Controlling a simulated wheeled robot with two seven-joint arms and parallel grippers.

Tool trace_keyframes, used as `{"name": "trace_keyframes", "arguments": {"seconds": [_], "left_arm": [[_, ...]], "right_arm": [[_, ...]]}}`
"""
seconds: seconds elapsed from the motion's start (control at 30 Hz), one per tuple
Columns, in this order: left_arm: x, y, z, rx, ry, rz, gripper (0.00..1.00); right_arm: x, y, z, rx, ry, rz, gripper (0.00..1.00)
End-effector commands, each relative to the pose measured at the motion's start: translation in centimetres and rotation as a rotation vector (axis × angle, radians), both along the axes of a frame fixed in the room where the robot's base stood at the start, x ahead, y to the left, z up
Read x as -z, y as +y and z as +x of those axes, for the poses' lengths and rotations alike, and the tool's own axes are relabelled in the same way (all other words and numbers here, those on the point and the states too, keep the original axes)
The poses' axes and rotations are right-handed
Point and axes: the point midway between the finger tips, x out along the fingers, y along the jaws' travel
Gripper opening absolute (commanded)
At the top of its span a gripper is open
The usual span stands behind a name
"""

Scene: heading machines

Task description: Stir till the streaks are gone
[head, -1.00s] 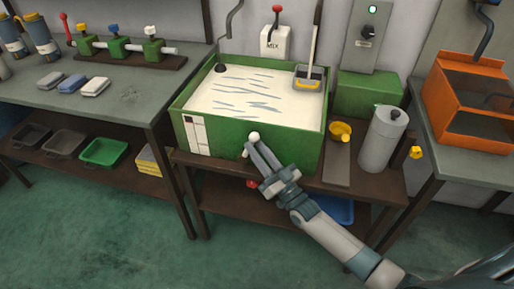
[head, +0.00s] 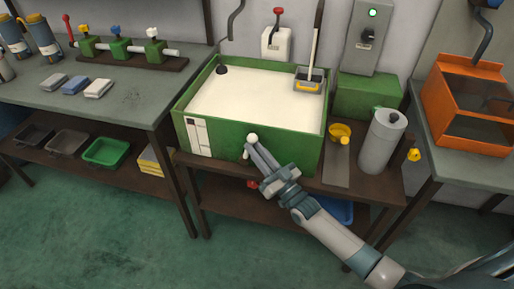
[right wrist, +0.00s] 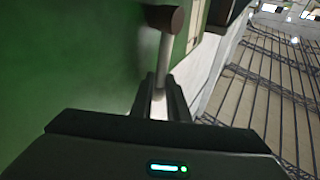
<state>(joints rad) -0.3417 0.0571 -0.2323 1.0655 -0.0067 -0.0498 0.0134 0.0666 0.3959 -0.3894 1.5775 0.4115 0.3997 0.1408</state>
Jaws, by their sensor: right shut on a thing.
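The green vat (head: 250,143) stands on the brown bench, full of pale cream liquid (head: 250,98). Its surface looks even, with no grey streaks visible. My right gripper (head: 252,149) is at the vat's front wall, shut on a small lever with a white ball end (head: 252,138). In the right wrist view, the fingers (right wrist: 160,98) close around a pale rod (right wrist: 163,62), which meets a dark brown round piece (right wrist: 165,18) by the green wall. A white box with a red-knobbed switch (head: 277,42) is on the wall behind. My left gripper is not in view.
A long-handled skimmer (head: 308,84) rests at the vat's back right corner. A yellow cup (head: 340,130) and grey canister (head: 382,140) stand to the right. An orange box (head: 470,108) is farther right. The green floor in front is clear.

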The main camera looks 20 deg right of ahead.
Motion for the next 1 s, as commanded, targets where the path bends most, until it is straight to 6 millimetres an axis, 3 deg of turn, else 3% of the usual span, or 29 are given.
{"name": "trace_keyframes", "arguments": {"seconds": [0.2, 0.23, 0.27, 0.67, 1.0], "left_arm": [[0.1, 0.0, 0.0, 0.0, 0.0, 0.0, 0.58], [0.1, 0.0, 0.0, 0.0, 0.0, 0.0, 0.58], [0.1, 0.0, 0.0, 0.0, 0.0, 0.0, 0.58], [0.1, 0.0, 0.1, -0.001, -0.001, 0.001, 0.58], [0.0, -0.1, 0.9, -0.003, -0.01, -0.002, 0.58]], "right_arm": [[0.1, 0.0, 0.0, 0.0, -0.002, -0.002, 0.0], [0.1, 0.0, 0.0, 0.0, -0.002, -0.002, 0.19], [0.1, 0.0, 0.0, 0.0, -0.002, -0.002, 0.22], [0.2, -0.1, -0.3, 0.0, -0.001, 0.0, 0.22], [1.6, -1.3, -3.7, 0.0, 0.001, 0.0, 0.22]]}}
